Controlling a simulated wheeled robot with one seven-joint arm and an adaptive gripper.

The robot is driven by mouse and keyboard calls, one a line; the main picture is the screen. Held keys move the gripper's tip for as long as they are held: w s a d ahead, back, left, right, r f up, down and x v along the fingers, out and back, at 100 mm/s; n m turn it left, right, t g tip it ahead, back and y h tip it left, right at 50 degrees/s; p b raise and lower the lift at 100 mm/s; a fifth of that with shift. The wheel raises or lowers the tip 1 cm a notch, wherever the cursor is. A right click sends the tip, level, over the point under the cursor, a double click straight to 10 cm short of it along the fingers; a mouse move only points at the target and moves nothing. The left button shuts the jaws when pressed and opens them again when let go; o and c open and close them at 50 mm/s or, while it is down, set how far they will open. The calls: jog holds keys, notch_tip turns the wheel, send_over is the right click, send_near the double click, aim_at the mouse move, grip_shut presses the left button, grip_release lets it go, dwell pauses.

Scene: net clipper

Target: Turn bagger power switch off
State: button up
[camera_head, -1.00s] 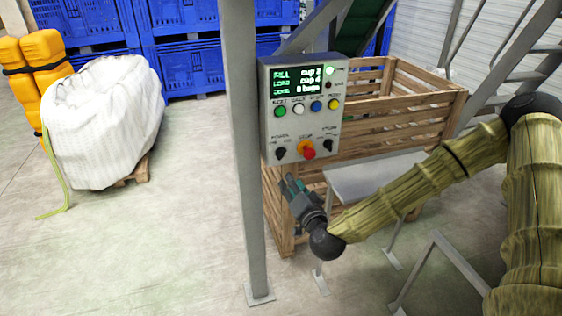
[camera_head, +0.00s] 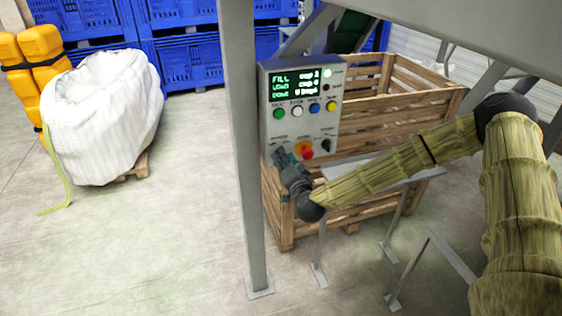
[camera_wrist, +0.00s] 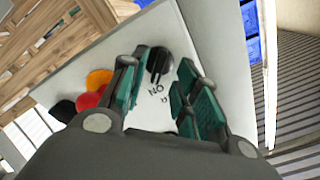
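The grey control panel (camera_head: 301,125) of the bagger is fixed beside a grey post. The power switch, a black rotary knob at its lower left, is mostly hidden behind my gripper (camera_head: 280,155) in the head view. In the wrist view the black knob (camera_wrist: 160,60) shows upside down, with the "ON" lettering near it. My gripper (camera_wrist: 157,70) is open, with its green-padded fingers on either side of the knob. I cannot tell whether a finger touches it. The panel's small screen (camera_head: 295,83) is lit with green text.
A red stop button (camera_head: 307,153) on a yellow base and another black knob (camera_head: 326,145) are right of the switch. Coloured buttons sit above. A grey post (camera_head: 244,150) stands left, a wooden crate (camera_head: 390,118) behind, and a grey metal shelf (camera_head: 375,165) lower right.

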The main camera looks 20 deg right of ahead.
jog(key=shift+w, duration=0.3)
jog(key=shift+c, duration=0.3)
grip_shut()
